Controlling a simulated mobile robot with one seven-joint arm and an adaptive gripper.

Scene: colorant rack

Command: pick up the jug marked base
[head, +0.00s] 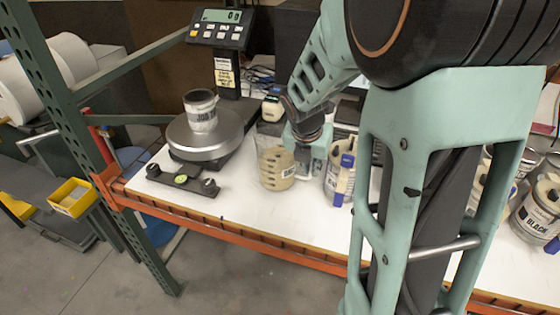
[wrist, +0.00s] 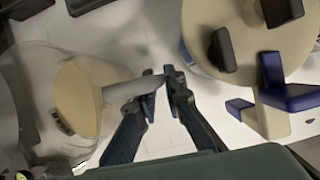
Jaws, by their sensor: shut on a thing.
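A clear jug (head: 276,168) filled with cream-coloured paint shows in the head view, right of the scale and near the shelf's front edge. Dark marks show on its side, but I cannot read them. In the wrist view the jug (wrist: 88,90) is at the left, with its pale handle reaching right. My gripper (wrist: 160,86) is shut on the jug's handle, with the fingertips around it. In the head view my wrist hides the fingertips and part of the handle. I cannot tell whether the jug is touching the white shelf top.
A can with blue clips (head: 340,174) stands close on the jug's right; it also shows in the wrist view (wrist: 235,55). A scale (head: 205,138) holds a can labelled JOB (head: 201,112). A small bottle (head: 272,106) stands behind. A BLACK can (head: 536,212) is far right.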

